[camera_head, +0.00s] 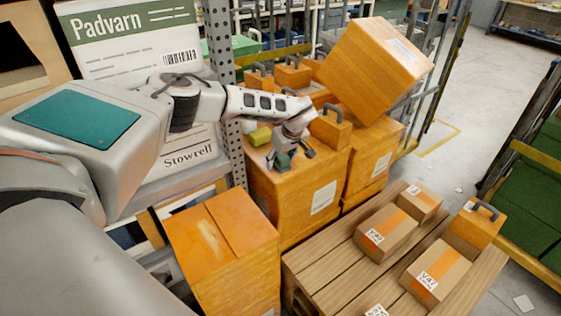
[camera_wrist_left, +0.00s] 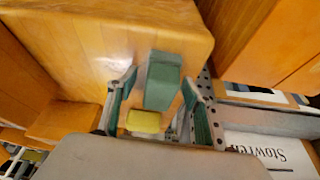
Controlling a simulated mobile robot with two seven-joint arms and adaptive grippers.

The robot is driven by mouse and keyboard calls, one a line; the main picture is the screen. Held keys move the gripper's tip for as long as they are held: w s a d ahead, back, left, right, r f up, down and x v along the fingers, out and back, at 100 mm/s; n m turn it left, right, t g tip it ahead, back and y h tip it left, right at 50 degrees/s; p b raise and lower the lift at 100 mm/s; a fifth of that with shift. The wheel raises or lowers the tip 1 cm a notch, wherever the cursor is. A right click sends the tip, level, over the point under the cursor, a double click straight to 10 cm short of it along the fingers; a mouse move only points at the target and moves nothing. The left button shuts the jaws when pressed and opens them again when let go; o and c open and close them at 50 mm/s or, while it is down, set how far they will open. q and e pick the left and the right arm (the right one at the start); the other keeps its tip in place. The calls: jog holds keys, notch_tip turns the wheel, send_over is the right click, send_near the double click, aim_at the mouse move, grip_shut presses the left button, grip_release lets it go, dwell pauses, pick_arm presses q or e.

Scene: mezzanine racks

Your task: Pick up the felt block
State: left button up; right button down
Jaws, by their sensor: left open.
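A dark green block, which looks like the felt block (camera_wrist_left: 163,82), rests on top of an orange box (camera_wrist_left: 110,45) in the left wrist view. It also shows in the head view (camera_head: 283,160), partly covered by the gripper. My left gripper (camera_head: 290,156) is open and points down over the box top. In the left wrist view its two fingers (camera_wrist_left: 160,88) stand on either side of the green block, with gaps beside it. Whether the fingertips reach below the block's top I cannot tell. My right gripper is not in view.
A yellow block (camera_head: 259,137) lies close beside the green one. An orange case with a handle (camera_head: 331,128) and a large tilted orange box (camera_head: 375,68) stand behind. A perforated rack post (camera_head: 222,60) is near my left arm. A wooden pallet (camera_head: 330,270) holds several cartons.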

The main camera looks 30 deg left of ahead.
pick_arm(q)
jog(key=c, duration=1.2)
jog(key=shift+r, duration=0.1)
notch_tip(320, 180, up, 20)
jog(key=shift+p, duration=0.3)
jog(key=shift+o, duration=0.7)
